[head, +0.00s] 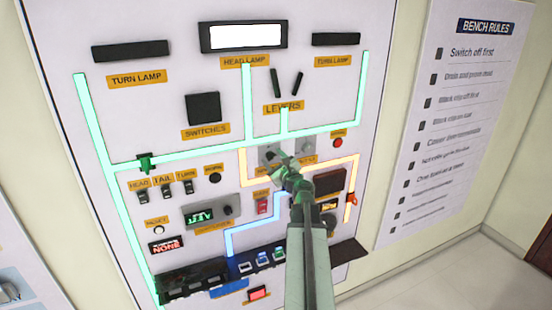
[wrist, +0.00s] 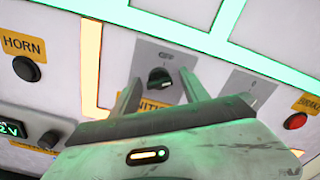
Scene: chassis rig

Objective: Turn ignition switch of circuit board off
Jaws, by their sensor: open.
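The ignition switch (wrist: 159,77) is a small black rotary knob on a grey plate (wrist: 187,60) in the wrist view. Small lettering that looks like OFF is printed above it. Its yellow label below is partly covered by my gripper. My gripper (wrist: 160,84) is open, with one finger on each side of the knob; I cannot tell whether either finger touches it. Which way the knob points is hard to make out. In the head view my gripper (head: 277,164) is at the middle of the circuit board (head: 205,100) and hides most of the switch area.
A second grey plate (head: 305,146) is just right of the switch. The horn button (wrist: 26,68) is to the left. Glowing green and orange strips run around the switch. Several switches and a dark ledge (head: 345,250) are lower on the board. A rules sign (head: 455,120) hangs right.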

